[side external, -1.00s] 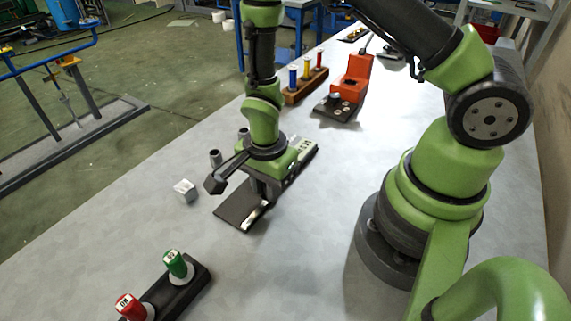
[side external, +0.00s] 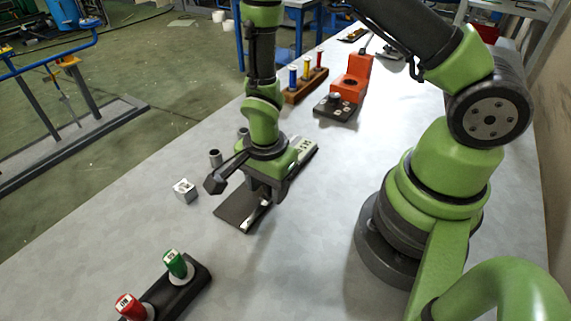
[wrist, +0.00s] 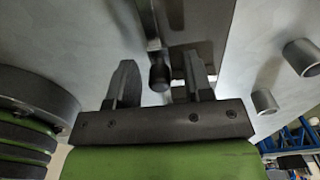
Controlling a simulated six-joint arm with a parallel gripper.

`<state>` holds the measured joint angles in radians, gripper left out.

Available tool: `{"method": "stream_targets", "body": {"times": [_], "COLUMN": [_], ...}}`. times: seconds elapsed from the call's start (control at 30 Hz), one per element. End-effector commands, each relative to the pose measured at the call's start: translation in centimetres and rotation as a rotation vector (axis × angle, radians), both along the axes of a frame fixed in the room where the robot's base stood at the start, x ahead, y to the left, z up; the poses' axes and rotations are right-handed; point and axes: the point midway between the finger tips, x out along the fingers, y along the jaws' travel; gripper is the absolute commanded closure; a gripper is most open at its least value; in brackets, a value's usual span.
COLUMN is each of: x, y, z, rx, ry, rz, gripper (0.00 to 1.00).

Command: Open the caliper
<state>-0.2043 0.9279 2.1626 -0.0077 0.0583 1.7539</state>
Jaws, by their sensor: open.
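The caliper (side external: 249,219) lies on a dark flat board (side external: 231,211) on the table; its silver near end shows, and my gripper covers much of the rest. My gripper (side external: 265,197) is low over the board, pointing down. In the wrist view, my gripper (wrist: 160,78) is open, with one finger on each side of a narrow dark, rounded part of the caliper (wrist: 158,76). A gap shows on both sides of that part. I cannot tell how far the caliper's jaws are apart.
Two short grey cylinders (side external: 215,158) stand beside the board, and a small metal cube (side external: 185,190) sits to its left. A rack with green and red handles (side external: 177,264) is in front. An orange device (side external: 352,80) and a wooden rack (side external: 303,88) stand behind.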

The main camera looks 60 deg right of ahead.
Motion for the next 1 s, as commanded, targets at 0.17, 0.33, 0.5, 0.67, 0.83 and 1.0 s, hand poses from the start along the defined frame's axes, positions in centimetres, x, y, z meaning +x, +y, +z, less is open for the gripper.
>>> {"method": "stream_targets", "body": {"times": [0.17, 0.33, 0.5, 0.67, 0.83, 1.0], "x": [0.0, 0.0, 0.0, 0.0, 0.0, 0.1], "y": [0.0, 0.0, 0.0, 0.0, 0.0, 0.0], "z": [0.0, 0.5, 2.0, 3.3, 4.8, 6.1], "rx": [0.000, 0.000, 0.001, 0.001, 0.001, 0.000], "ry": [0.001, 0.000, -0.003, -0.002, -0.003, -0.002], "rz": [0.000, -0.001, 0.000, -0.001, 0.000, -0.001], "gripper": [0.53, 0.53, 0.53, 0.53, 0.53, 0.53]}}
